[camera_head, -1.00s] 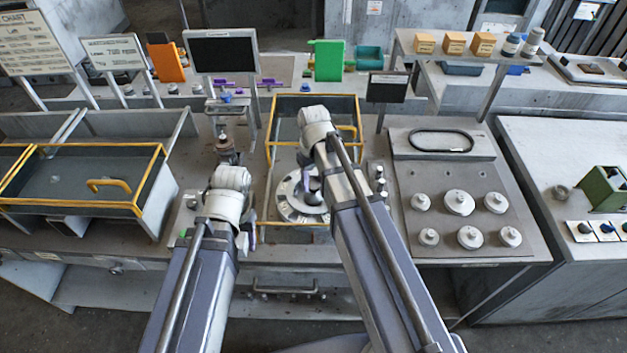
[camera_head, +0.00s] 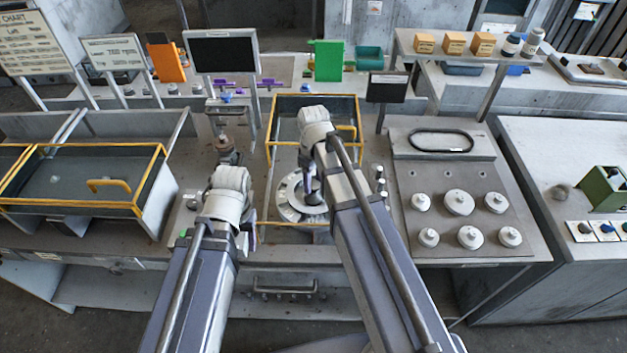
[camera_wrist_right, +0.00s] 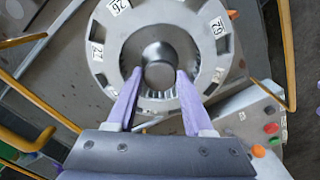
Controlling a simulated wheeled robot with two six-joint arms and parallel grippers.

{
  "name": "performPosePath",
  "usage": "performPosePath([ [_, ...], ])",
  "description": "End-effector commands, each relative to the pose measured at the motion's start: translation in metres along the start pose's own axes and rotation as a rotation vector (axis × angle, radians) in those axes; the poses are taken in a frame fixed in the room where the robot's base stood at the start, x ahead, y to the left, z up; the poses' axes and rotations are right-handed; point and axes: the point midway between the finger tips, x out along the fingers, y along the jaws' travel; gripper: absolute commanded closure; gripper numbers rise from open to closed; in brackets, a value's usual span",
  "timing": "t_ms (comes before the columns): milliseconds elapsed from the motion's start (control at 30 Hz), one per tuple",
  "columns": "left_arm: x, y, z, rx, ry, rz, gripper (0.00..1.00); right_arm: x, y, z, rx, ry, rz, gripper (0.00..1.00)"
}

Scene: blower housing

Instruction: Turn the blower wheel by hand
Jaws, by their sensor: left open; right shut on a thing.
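The blower wheel (camera_wrist_right: 205,75) is a pale grey ring with numbered tags and dark slots around a round metal hub (camera_wrist_right: 158,74). My right gripper (camera_wrist_right: 159,76) has its two purple fingers on either side of the hub, shut on it. In the head view, the wheel (camera_head: 289,205) sits in the yellow-railed bay, partly hidden by my right arm and gripper (camera_head: 312,194). My left gripper (camera_head: 247,240) is open, left of the wheel and apart from it; its wrist hides most of it.
Yellow rails (camera_head: 266,170) edge the bay around the wheel. A panel with several round knobs (camera_head: 459,202) is on the right. A yellow-railed tray (camera_head: 75,207) is on the left. A dark screen (camera_head: 222,54) stands behind.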

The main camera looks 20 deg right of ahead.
Motion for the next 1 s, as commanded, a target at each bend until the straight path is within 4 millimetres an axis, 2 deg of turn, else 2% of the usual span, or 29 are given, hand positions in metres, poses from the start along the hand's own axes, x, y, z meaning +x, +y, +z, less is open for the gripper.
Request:
performPosePath([
  [167,0.0,0.0,0.0,0.0,0.0,0.0,0.43,0.0,0.0,0.0,0.002,-0.001,0.0,1.0],
  [200,0.0,0.0,0.0,0.0,0.0,0.0,0.43,0.0,0.0,0.001,0.002,-0.001,-0.001,0.45],
  [433,0.0,0.0,0.0,0.0,0.0,0.0,0.43,0.0,0.0,0.0,0.003,-0.001,0.0,0.19],
  [767,-0.002,0.0,0.0,0.0,0.0,0.0,0.43,-0.002,0.0,0.0,0.003,0.0,0.0,0.18],
  [1000,-0.018,-0.002,0.001,0.001,0.0,0.0,0.43,-0.018,0.0,0.0,0.003,0.0,0.0,0.18],
])
